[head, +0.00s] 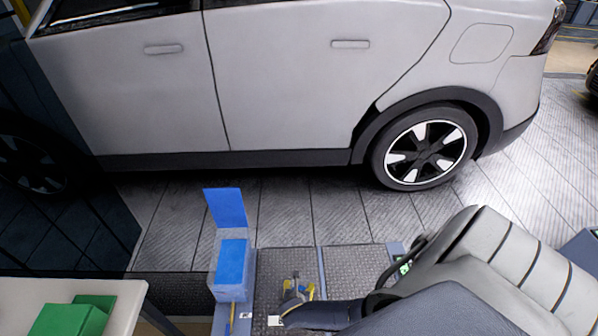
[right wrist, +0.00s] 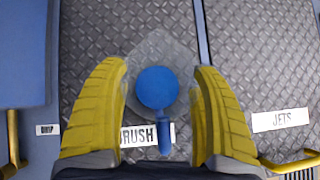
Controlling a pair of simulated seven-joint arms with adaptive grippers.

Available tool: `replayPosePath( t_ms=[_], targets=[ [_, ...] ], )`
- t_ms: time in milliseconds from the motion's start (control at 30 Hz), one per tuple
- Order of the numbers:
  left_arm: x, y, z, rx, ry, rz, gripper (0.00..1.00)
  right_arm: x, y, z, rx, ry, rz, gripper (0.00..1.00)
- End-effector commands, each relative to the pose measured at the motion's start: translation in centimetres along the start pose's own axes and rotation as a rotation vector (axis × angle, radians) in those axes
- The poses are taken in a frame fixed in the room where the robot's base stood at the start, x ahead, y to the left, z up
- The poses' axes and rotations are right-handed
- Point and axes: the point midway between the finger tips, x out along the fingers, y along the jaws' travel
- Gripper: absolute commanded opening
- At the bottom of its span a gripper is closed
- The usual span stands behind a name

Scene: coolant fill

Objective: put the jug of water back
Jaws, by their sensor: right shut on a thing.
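The jug (right wrist: 157,87) shows in the right wrist view as a clear, pale body with a round blue top and a short blue piece below it. It sits between the yellow fingers of my right gripper (right wrist: 160,75), which is shut on it. Below it is the patterned dark metal surface. In the head view my right gripper (head: 297,287) is small, low in the middle, over the dark tread panel. The jug is hard to make out there. My left gripper is not in view.
A blue-topped box (head: 230,265) with a raised blue flap stands left of my right gripper. A "JETS" label (right wrist: 282,120) lies on the right panel, and a partly hidden label ending in "RUSH" (right wrist: 146,135) is under the jug. A white car (head: 285,80) stands beyond. Green boxes (head: 75,317) are lower left.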

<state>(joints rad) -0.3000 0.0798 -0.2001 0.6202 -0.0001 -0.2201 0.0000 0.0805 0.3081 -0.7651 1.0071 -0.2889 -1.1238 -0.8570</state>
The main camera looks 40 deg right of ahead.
Motion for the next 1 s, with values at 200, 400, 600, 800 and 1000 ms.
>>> replayPosePath(
  t_ms=[200,400,600,800,1000],
  targets=[
    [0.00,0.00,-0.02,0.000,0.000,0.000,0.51,0.01,0.07,0.09,0.000,-0.002,0.001,0.19],
    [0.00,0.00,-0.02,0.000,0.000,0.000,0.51,0.14,0.06,-0.15,0.001,0.000,0.000,0.76],
    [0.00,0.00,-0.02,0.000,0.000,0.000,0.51,0.15,0.03,-0.13,0.001,0.000,0.000,0.94],
    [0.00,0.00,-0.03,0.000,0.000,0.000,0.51,0.14,0.02,-0.11,0.001,0.000,0.000,0.94],
    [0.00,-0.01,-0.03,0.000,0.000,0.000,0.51,-0.51,0.02,0.00,0.000,0.000,0.001,0.94]
  ],
)
